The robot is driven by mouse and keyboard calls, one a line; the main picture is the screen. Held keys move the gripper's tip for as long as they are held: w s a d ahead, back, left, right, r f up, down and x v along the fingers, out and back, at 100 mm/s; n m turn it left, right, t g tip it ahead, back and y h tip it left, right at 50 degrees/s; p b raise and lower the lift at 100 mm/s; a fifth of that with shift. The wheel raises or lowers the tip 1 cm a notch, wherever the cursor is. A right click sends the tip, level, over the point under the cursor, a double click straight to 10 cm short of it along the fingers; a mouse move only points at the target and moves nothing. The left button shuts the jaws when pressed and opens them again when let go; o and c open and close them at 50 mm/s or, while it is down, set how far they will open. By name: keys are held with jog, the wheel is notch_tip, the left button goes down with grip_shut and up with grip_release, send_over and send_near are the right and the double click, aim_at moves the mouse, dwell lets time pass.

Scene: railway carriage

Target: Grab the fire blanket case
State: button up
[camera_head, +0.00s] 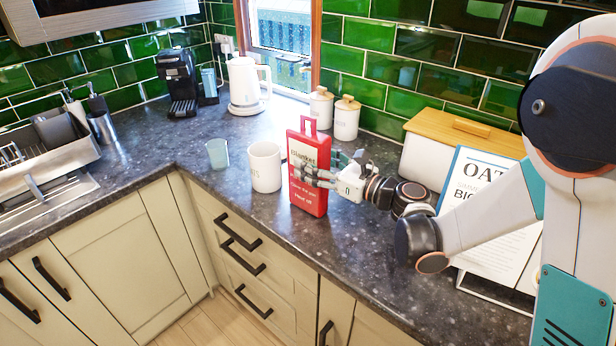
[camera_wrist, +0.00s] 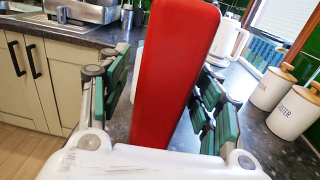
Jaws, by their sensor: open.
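The fire blanket case (camera_head: 309,190) is a red upright box with white lettering and a red loop handle on top. It stands on the dark speckled worktop. In the wrist view its red narrow side (camera_wrist: 172,75) rises between the fingers. My gripper (camera_head: 318,176) reaches in from the right in the head view, its fingers around the case at mid height. In the wrist view my gripper (camera_wrist: 165,95) is open, with green finger pads on both sides of the case and a visible gap on the right. Contact on the left cannot be told.
A white mug (camera_head: 265,167) stands just left of the case, with a glass tumbler (camera_head: 217,153) beyond. Two lidded canisters (camera_head: 346,118) and a white kettle (camera_head: 247,86) stand behind. A bread bin (camera_head: 450,150) and a recipe stand (camera_head: 490,205) are at right. The worktop's front edge is close.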

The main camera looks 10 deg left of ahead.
jog(key=shift+x, duration=1.05)
jog(key=shift+d, duration=0.1)
grip_shut()
